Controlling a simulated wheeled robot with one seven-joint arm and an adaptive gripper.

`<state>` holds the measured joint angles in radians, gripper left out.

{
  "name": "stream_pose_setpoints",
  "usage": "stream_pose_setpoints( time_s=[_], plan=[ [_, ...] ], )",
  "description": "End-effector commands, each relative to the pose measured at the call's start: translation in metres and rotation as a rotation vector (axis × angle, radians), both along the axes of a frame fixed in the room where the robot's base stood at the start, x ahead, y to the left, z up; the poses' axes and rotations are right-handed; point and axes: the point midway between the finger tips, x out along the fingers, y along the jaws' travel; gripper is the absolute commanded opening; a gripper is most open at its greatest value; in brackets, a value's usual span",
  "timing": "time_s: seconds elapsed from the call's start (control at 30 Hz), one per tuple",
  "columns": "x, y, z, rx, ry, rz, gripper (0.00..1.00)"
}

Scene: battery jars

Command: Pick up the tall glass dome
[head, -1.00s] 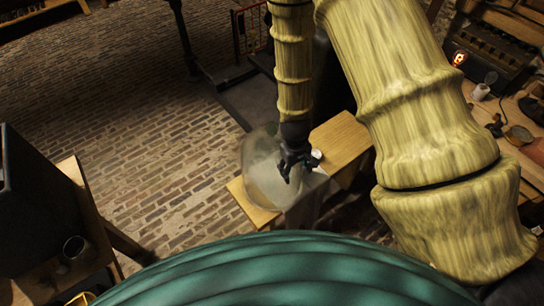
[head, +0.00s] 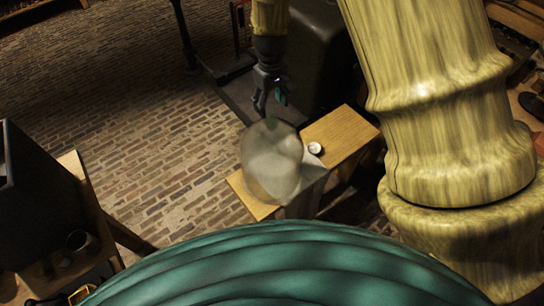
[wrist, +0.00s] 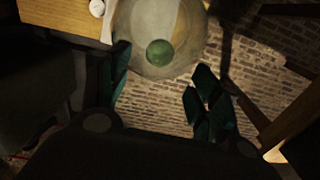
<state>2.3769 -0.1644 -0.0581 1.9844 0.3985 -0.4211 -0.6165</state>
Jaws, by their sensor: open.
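The tall glass dome (head: 271,165) is clear and greyish and stands on a wooden bench (head: 340,136), over a pale cloth. In the wrist view the dome (wrist: 153,22) shows at the top centre, with a round green knob (wrist: 159,53) facing the camera. My gripper (head: 269,106) is open and empty, just above and behind the dome in the head view. In the wrist view its dark green fingers (wrist: 160,100) stand apart, with the knob beyond the gap between them. I cannot tell how far the fingertips are from the knob.
A small white round item (head: 315,148) sits on the bench right of the dome. A pale cloth (head: 309,186) hangs over the bench's front edge. A dark box (head: 322,55) stands behind. Brick floor (head: 160,150) is open to the left.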

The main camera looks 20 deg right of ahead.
Motion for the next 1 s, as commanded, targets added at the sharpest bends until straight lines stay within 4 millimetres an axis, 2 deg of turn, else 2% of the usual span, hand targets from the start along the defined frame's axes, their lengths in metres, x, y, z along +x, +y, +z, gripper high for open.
stream_pose_setpoints(
  time_s=[0.2,0.57,1.0],
  plan=[
    [-0.001,0.0,-0.023,0.0,0.002,0.0,0.63],
    [-0.002,-0.001,-0.037,0.0,0.002,-0.001,0.63],
    [-0.003,-0.002,-0.076,0.0,0.002,-0.001,0.63]
  ],
)
